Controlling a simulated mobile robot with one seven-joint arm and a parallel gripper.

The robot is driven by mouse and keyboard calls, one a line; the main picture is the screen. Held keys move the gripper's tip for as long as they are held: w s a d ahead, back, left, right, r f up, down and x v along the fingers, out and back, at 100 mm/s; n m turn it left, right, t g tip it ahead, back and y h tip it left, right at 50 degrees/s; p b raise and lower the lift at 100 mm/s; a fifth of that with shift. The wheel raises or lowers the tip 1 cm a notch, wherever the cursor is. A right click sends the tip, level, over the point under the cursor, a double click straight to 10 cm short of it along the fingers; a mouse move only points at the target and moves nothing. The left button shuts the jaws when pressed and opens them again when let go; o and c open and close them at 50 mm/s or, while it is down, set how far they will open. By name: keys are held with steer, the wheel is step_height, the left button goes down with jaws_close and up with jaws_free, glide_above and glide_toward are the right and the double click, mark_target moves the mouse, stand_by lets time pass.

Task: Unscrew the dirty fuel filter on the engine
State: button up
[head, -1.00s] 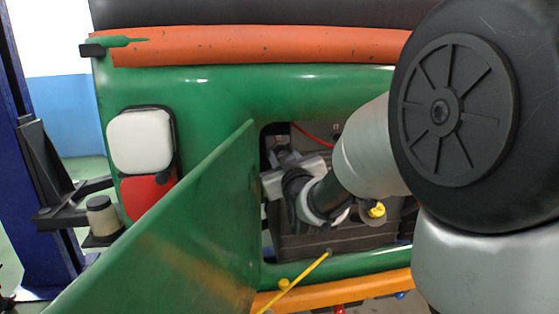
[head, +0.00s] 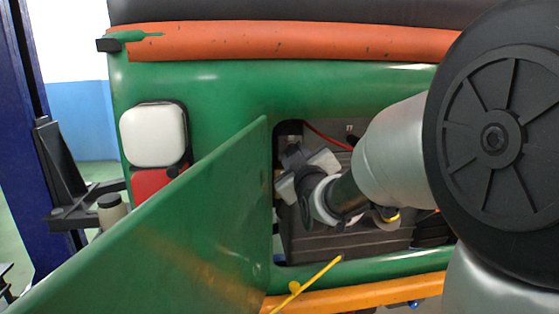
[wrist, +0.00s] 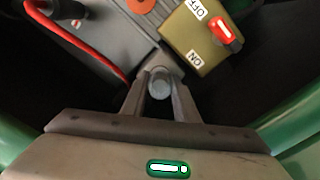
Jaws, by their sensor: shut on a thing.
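My gripper (wrist: 158,97) is inside the open engine bay, with its two fingers closed around a small grey round-headed part (wrist: 160,82) in the wrist view. I take this part for the fuel filter, but its body is hidden and I cannot be sure. In the head view my gripper (head: 291,160) is at the left of the bay opening, partly hidden by my own wrist. The part between the fingers cannot be made out there.
A switch box (wrist: 203,37) marked ON and OFF with a red switch is close to the fingers. A red cable (wrist: 83,45) runs over a grey casing (wrist: 108,32). The open green flap (head: 175,225) stands left of the bay. A yellow rod (head: 312,275) sticks up below the opening.

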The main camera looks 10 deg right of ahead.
steer(key=shift+r+n, duration=0.1)
steer(key=shift+n, duration=0.3)
steer(key=shift+n+b, duration=0.3)
steer(key=shift+b, duration=0.2)
steer(key=shift+n+b, duration=0.9)
steer(key=shift+n, duration=0.1)
steer(key=shift+w+r+n+b, duration=0.1)
steer(key=shift+n+b, duration=0.35)
steer(key=shift+n, duration=0.25)
